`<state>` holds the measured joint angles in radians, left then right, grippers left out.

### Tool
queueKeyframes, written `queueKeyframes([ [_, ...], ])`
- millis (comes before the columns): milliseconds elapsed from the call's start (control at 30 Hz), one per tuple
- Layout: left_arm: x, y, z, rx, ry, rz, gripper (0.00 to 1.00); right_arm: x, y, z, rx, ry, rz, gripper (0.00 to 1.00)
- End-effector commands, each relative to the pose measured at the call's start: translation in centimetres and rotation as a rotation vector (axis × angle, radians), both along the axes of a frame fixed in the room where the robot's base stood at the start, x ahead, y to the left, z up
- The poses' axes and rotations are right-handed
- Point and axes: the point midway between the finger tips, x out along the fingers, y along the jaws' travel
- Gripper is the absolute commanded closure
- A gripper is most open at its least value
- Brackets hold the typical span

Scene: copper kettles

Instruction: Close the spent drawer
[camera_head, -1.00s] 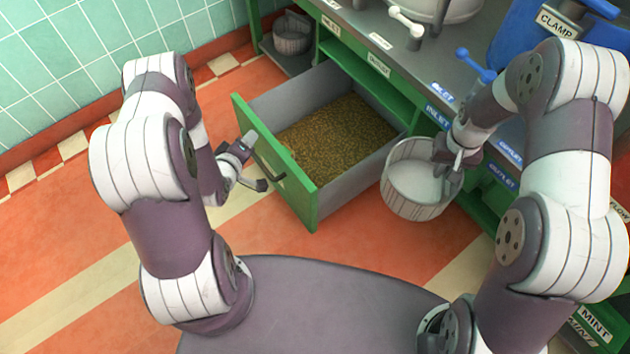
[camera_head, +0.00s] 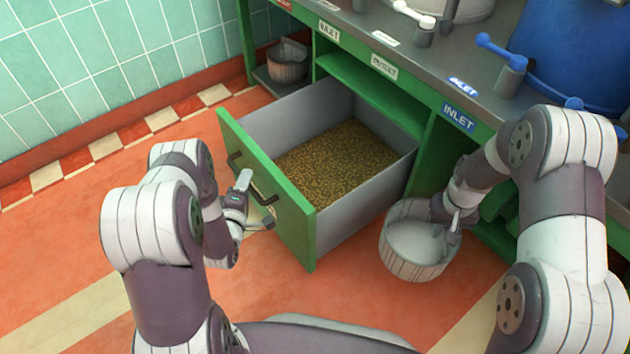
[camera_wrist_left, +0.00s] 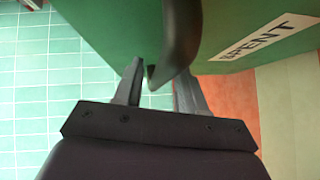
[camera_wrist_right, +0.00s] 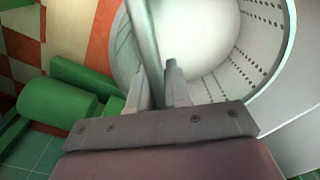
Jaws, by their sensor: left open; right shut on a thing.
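The spent drawer (camera_head: 266,189) stands pulled out of the green counter, with brown grainy stuff (camera_head: 335,158) inside. Its green front carries a dark handle (camera_head: 250,180), and the left wrist view shows a SPENT label (camera_wrist_left: 257,37) on it. My left gripper (camera_head: 256,200) is open at the handle; in the left wrist view the handle (camera_wrist_left: 180,45) lies between or just in front of its fingers. My right gripper (camera_head: 447,225) is shut on the rim or handle bar of a pale bucket (camera_head: 411,262), to the right of the drawer. The bucket has whitish contents.
A small bucket (camera_head: 287,70) sits on a low shelf behind the drawer. The counter (camera_head: 440,75) bears taps, a blue vessel (camera_head: 565,55) and INLET labels. Orange floor (camera_head: 90,230) is clear left of the drawer front.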

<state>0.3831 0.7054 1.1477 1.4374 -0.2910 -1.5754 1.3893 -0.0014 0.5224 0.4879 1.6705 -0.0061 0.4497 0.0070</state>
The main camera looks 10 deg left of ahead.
Motion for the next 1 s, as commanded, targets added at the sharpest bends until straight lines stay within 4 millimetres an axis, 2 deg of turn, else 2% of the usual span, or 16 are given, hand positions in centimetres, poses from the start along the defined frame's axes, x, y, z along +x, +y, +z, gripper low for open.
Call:
queueKeyframes([
  [300,0.6,0.0,0.0,0.001,0.001,-0.001,0.6,0.0,0.0,-0.2,0.0,-0.001,0.0,1.0],
  [333,0.6,0.0,0.0,0.001,0.001,-0.001,0.66,0.0,0.0,-0.2,0.0,-0.001,0.0,1.0],
  [433,0.6,0.0,0.0,0.001,0.001,-0.001,0.99,0.0,0.0,-0.2,0.0,-0.001,0.0,1.0],
  [467,0.6,0.0,0.0,0.001,0.001,-0.001,1.0,0.0,0.0,-0.2,0.0,-0.001,0.0,1.0],
  [767,1.1,-0.4,0.0,0.002,0.0,-0.002,1.0,0.0,0.0,-0.2,0.0,-0.001,0.0,1.0],
  [1000,4.0,-3.0,0.0,0.001,-0.001,-0.007,1.0,0.0,0.0,-0.4,0.0,-0.001,0.0,1.0],
])
